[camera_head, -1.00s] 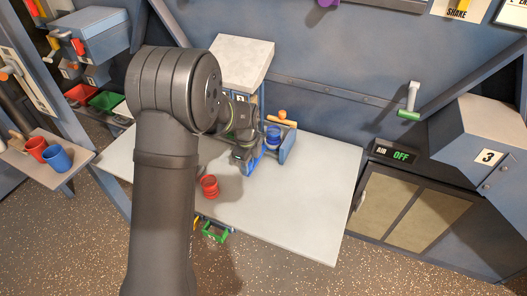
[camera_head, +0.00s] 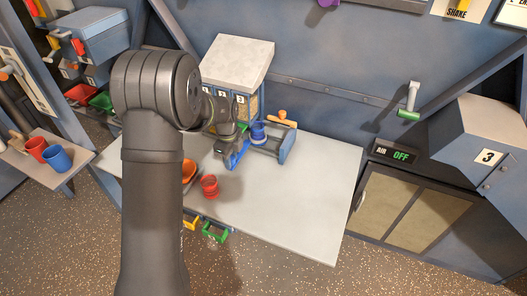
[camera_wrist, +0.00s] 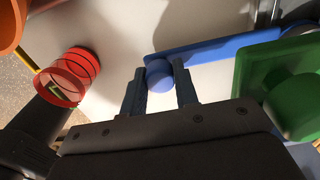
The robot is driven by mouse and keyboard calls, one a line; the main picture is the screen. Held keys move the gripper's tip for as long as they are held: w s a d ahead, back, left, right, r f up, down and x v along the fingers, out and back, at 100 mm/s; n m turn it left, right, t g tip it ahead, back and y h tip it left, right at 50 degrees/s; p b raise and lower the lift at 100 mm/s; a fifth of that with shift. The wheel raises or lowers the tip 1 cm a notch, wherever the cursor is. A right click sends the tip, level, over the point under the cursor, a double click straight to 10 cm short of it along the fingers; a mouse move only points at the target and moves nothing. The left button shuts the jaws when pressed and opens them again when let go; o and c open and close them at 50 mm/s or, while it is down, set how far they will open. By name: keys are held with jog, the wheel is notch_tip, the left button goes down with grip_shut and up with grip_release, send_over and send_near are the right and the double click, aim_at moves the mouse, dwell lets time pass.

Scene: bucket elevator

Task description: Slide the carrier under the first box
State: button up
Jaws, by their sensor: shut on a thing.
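The blue carrier (camera_head: 238,156) stands on the white table beside the grey box unit. In the wrist view it shows as a long blue bar (camera_wrist: 215,45) with a round blue knob (camera_wrist: 159,75). My gripper (camera_wrist: 159,88) is shut on that knob, one finger on each side. In the head view my gripper (camera_head: 228,147) is at the carrier's near left end, partly hidden by my arm. A blue cup (camera_head: 258,132) sits at the carrier's far right part. The box unit (camera_head: 240,72) bears number labels; the first box is partly hidden behind my arm.
A red ribbed cup (camera_head: 209,186) and an orange cup (camera_head: 188,171) stand left of the carrier. A green part with a round knob (camera_wrist: 290,95) is close right of my gripper. A grey stand with an orange handle (camera_head: 283,117) is at the right. The table's right side (camera_head: 325,180) is clear.

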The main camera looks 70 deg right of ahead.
jog(key=shift+w, duration=5.75)
jog(key=o, duration=0.7)
jog(key=shift+o, duration=0.2)
notch_tip(320, 180, up, 12)
notch_tip(320, 180, down, 10)
jog(key=shift+r, duration=0.1)
